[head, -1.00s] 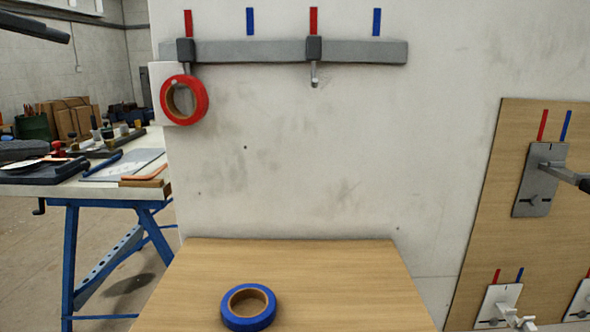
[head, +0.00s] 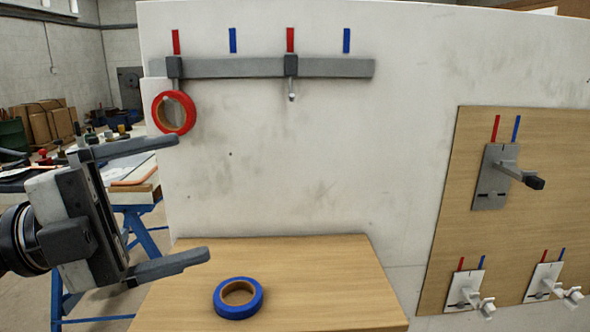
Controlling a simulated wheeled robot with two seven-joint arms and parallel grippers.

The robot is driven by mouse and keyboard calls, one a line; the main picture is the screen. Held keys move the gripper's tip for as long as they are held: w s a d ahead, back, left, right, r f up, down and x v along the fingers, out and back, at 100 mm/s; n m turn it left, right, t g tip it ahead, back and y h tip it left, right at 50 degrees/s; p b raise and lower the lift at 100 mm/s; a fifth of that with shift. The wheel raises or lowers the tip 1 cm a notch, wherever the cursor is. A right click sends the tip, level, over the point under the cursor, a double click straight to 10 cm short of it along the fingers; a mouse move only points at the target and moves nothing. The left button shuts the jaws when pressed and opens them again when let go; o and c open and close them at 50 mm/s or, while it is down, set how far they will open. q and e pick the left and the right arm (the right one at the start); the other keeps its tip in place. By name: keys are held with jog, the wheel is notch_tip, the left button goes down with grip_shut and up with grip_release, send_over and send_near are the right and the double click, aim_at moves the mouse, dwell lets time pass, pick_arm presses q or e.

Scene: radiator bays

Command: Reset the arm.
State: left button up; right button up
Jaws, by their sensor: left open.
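My left gripper (head: 190,200) comes in from the left in the head view. Its two fingers are wide apart, pointing right, with nothing between them. It is in front of the wooden shelf's left part and the workbench. My right gripper is not in view. A red tape ring (head: 173,113) hangs at the left hook of the grey rail (head: 230,68) on the pale wall. A blue tape ring (head: 238,298) lies flat on the wooden shelf (head: 320,275), below the lower finger in the picture. The second hook (head: 291,85) on the rail is empty.
A wooden board (head: 510,220) at right carries a grey plate with a lever (head: 492,180) and two smaller white fixtures (head: 465,290) below. Red and blue marks sit above the rail and fixtures. A blue-legged workbench (head: 140,190) stands behind my left gripper.

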pick_arm(q)
jog(key=w+a+f+n+t+y+p, duration=0.25)
jog(key=f+n+t+y, duration=0.45)
jog(key=n, duration=0.5)
jog(key=w+a+f+n+t+y+p, duration=0.1)
jog(key=w+a+f+n+t+y, duration=0.25)
jog(key=f+n+t, duration=0.6)
jog(key=s+d+f+n+g+y+p, duration=0.1)
jog(key=s+d+f+n+g+y, duration=0.1)
jog(key=s+f+g, duration=0.4)
jog(key=s+d+f+n+g+y+p, duration=0.1)
jog(key=s+f+g, duration=0.5)
jog(key=f, duration=0.8)
jog(key=s+d+n+y, duration=0.1)
jog(key=d+n, duration=0.1)
jog(key=n, duration=0.1)
jog(key=shift+s+f+n, duration=0.3)
jog(key=shift+n, duration=0.05)
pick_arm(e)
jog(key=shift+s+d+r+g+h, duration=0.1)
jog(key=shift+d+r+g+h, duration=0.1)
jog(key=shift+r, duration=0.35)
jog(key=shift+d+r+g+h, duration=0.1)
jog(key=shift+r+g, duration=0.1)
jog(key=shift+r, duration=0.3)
